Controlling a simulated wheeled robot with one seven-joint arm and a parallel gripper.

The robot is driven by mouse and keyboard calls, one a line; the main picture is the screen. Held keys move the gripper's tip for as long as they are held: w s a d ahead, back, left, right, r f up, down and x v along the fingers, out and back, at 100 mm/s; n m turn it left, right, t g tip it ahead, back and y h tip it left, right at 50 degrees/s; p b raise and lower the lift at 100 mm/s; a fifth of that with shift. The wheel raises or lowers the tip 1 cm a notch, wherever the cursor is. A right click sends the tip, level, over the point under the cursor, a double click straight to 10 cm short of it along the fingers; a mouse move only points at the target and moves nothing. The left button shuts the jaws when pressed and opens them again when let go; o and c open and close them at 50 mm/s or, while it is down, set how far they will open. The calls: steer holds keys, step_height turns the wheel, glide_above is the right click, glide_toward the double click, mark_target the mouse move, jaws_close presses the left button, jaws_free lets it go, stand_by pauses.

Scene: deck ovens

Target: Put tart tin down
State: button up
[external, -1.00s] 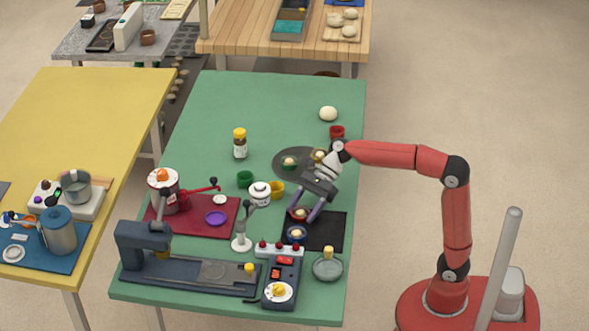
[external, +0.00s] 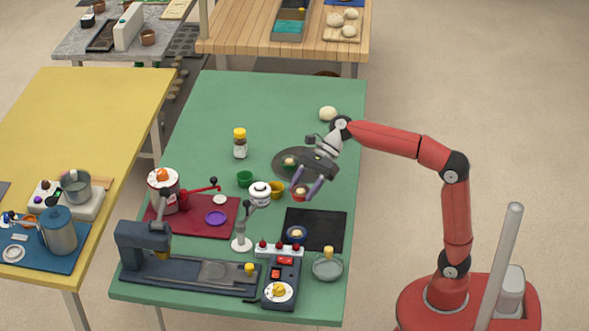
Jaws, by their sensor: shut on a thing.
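A small red tart tin (external: 299,195) with a pale filling is between the fingertips of my gripper (external: 308,190), which is shut on it. The tin looks roughly level and seems to be above the green table, between the black mat and the dark round plate; its exact height is hard to tell. The dark round plate (external: 281,169) carries a green tin (external: 289,161) and is partly hidden by my gripper. The black mat (external: 325,226) carries a blue tin (external: 296,234) at its left side.
A shaker jar (external: 240,145) is farther back. A dough ball (external: 327,114) lies behind my wrist. The table's far left (external: 235,100) is clear.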

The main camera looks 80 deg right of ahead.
mark_target(303, 194)
step_height(303, 194, up, 11)
steer(key=w+d+f+m+t+h+b, duration=0.1)
steer(key=d+f+b, duration=0.1)
steer(key=d, duration=0.5)
steer(key=w+d+f+m+t+h+b, duration=0.1)
steer(key=w+d+f+m+b, duration=0.1)
steer(key=d+f, duration=0.3)
steer(key=w+d+f+m+t+h+b, duration=0.1)
steer(key=d+f+b, duration=0.2)
steer(key=d, duration=0.6)
steer(key=shift+w+d+f+m, duration=0.2)
steer(key=shift+d+f+m, duration=0.1)
steer(key=shift+f, duration=0.2)
steer(key=shift+f+b, duration=1.25)
steer(key=shift+f, duration=0.9)
steer(key=shift+f, duration=0.1)
steer(key=shift+f, duration=0.4)
steer(key=o, duration=1)
steer(key=shift+c, duration=0.2)
